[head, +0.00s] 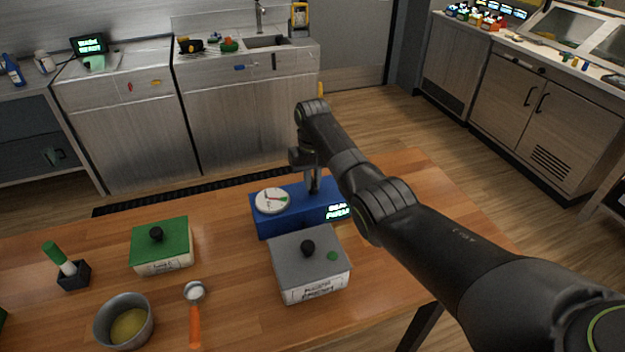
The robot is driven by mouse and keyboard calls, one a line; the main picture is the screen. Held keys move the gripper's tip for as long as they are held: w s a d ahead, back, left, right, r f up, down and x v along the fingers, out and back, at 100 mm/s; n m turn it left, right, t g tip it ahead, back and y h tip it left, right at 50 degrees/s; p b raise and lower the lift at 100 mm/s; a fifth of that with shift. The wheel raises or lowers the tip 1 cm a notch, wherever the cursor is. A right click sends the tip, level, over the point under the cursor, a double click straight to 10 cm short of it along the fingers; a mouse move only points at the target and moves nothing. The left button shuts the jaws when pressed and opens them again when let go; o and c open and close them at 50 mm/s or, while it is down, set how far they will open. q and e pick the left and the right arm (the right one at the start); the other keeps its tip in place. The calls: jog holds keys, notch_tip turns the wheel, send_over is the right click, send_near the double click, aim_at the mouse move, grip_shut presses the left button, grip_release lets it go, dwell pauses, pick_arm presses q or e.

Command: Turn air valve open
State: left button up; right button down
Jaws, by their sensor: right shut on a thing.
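A blue box (264,222) with a round white dial gauge (272,200) and a lit display (338,211) stands on the wooden table. The gauge has a red mark and a green mark. My right arm comes in from the right, and its gripper (312,190) points down onto the top of the blue box, just right of the gauge. It is shut on a small part there that I take to be the air valve's handle. The fingers mostly hide that part, so its angle cannot be told. My left gripper is not in view.
A grey box (290,252) with a black knob stands right in front of the blue box. A green-lidded box (173,232), a metal bowl (113,338), an orange-handled scoop (195,322) and a green-handled tool in a black holder (75,279) are to the left.

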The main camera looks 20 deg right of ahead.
jog(key=shift+r+n, duration=0.1)
jog(key=shift+n, duration=0.2)
jog(key=n+p, duration=0.2)
jog(key=n, duration=0.1)
jog(key=shift+r, duration=0.1)
jog(key=n+p, duration=0.1)
jog(key=n, duration=0.4)
jog(key=shift+p, duration=0.4)
jog(key=n, duration=0.4)
jog(key=shift+w+p, duration=0.1)
jog(key=shift+p, duration=0.25)
jog(key=shift+n, duration=2.2)
jog(key=c, duration=1.5)
grip_release()
jog(key=shift+o, duration=0.2)
